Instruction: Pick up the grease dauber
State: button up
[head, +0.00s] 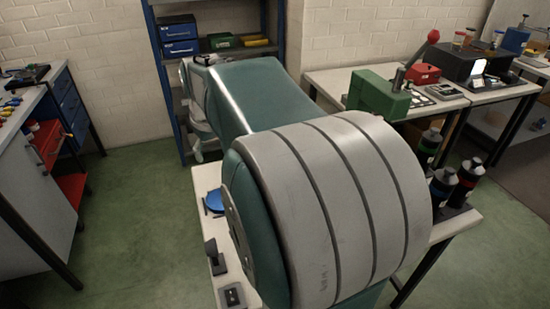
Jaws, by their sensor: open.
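I cannot make out a grease dauber in the head view. My own large grey and teal arm fills the middle and hides most of the pale workbench (205,178) below it. On the bench's visible left strip are a blue round item (213,201), a dark upright piece on a base (214,258) and a small dark block (232,296). My gripper's fingertips are not visible.
Dark bottles with coloured bands (467,182) stand at the bench's right edge. A green press (380,95) with a red knob is on the back-right table. A cabinet (40,170) with red drawers stands left, a blue shelf (278,50) behind. Green floor (130,215) lies clear at left.

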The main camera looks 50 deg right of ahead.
jog(key=w+d+f+g, duration=0.15)
jog(key=d+f, duration=0.25)
jog(key=d, duration=0.9)
jog(key=shift+m+g+y, duration=0.55)
jog(key=shift+m+y, duration=0.15)
jog(key=shift+m, duration=0.2)
jog(key=s+d+f, duration=0.3)
jog(key=d+f, duration=0.1)
jog(key=d, duration=0.3)
jog(key=s+d+f, duration=0.3)
jog(key=d+f, duration=0.2)
jog(key=d, duration=0.3)
jog(key=s+d+f, duration=0.3)
jog(key=d+f, duration=0.2)
jog(key=d, duration=0.2)
jog(key=shift+s+d, duration=0.15)
jog(key=shift+d, duration=0.25)
jog(key=f, duration=0.4)
jog(key=shift+a+f, duration=0.2)
jog(key=shift+f, duration=0.1)
jog(key=shift+a+f, duration=0.15)
jog(key=shift+f, duration=2.9)
grip_shut()
